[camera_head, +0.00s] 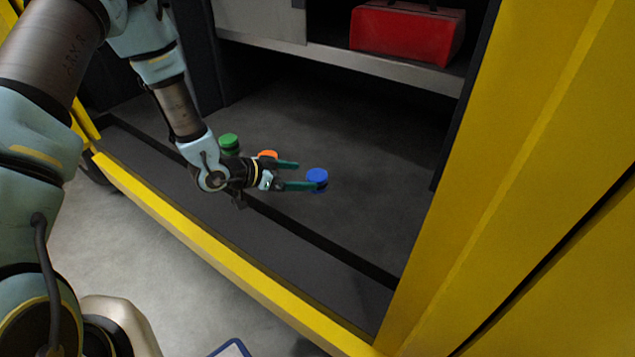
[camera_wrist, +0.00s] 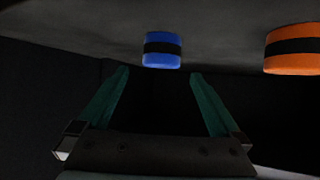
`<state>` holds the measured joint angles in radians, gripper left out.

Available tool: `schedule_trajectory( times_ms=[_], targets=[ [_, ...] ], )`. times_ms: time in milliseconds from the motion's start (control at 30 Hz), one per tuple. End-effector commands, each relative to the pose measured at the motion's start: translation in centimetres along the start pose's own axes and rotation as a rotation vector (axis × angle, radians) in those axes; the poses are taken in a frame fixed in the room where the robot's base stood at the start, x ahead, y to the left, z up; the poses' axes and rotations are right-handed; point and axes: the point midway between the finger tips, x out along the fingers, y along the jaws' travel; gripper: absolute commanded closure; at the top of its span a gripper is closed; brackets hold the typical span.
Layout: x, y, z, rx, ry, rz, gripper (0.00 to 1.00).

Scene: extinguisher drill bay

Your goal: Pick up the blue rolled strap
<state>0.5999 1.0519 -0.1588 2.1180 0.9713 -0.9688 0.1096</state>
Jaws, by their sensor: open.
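The blue rolled strap (camera_head: 317,176) stands on the dark floor of the yellow bay, with a black band round its middle. In the wrist view the blue strap (camera_wrist: 162,50) is ahead of my fingertips, roughly centred between them and slightly beyond. My gripper (camera_head: 302,175) is open and empty, low over the bay floor, its two green fingers pointing right towards the strap. In the head view one fingertip overlaps the strap's lower left edge; I cannot tell whether it touches. The gripper's fingers (camera_wrist: 160,75) are spread apart in the wrist view.
An orange rolled strap (camera_head: 267,154) is just behind my gripper, at the right in the wrist view (camera_wrist: 292,50). A green rolled strap (camera_head: 229,142) stands farther left. A red case (camera_head: 407,34) sits on the shelf (camera_head: 340,62) above. The floor right of the blue strap is clear.

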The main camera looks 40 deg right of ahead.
Motion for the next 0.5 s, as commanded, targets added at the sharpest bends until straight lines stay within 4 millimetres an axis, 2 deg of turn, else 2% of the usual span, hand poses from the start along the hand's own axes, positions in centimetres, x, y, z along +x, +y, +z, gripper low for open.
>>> schedule_trajectory(
  times_ms=[100,267,500],
  targets=[
    [1.4,0.0,0.1,0.000,-0.001,0.001,0.00],
    [2.4,0.0,0.1,0.000,-0.001,-0.001,0.00],
    [5.8,-0.1,0.5,0.000,-0.001,-0.001,0.00]
  ],
)
